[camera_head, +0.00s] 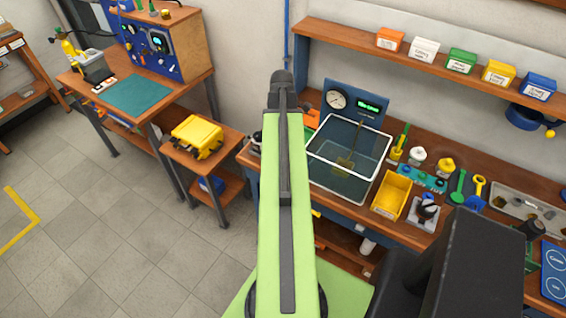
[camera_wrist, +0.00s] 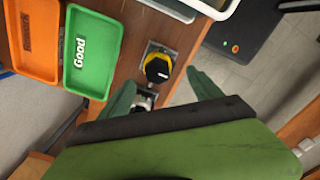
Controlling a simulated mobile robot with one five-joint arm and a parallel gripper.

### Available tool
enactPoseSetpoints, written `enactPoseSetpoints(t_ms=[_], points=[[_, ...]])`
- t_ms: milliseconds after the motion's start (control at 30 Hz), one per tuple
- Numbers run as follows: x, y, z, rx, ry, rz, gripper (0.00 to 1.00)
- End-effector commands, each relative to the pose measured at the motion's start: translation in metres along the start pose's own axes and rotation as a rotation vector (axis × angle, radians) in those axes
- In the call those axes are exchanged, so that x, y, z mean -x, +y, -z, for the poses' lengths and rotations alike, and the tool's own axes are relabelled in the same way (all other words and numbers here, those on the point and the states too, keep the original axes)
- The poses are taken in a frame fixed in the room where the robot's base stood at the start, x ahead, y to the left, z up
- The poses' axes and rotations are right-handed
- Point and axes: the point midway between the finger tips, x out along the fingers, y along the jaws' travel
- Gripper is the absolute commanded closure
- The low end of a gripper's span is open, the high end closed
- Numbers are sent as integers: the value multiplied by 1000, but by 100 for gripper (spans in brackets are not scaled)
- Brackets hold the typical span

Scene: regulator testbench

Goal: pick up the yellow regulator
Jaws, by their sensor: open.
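The yellow regulator (camera_wrist: 158,66), with a black knob on top, stands on a small metal plate on the wooden bench in the wrist view. My gripper (camera_wrist: 163,90) is open, with its two green fingers apart. In the picture, the regulator lies just beyond the fingertips, between their lines. Nothing is between the fingers that I can tell as held. In the head view my green arm hides the gripper and this part of the bench.
A green tray marked Good (camera_wrist: 92,52) and an orange tray (camera_wrist: 33,38) lie left of the regulator. Another metal fixture (camera_wrist: 145,98) is partly hidden by my gripper. A clear tank (camera_head: 348,150) and yellow bin (camera_head: 391,194) stand on the bench.

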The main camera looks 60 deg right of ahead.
Motion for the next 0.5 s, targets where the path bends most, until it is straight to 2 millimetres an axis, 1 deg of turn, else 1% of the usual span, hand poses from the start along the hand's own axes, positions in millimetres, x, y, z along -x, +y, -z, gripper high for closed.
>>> enactPoseSetpoints(t_ms=[33, 100, 267, 333, 433, 500], points=[[-19, 0, 0, 0, 0, 0, 26], [-25, 0, 0, 0, 0, 0, 26], [-23, 0, 0, 0, 0, 0, 26], [-26, 0, 0, 0, 0, 0, 26], [-40, 2, 0, 1, 0, 0, 26], [-53, 3, -1, 1, 0, 0, 26]])
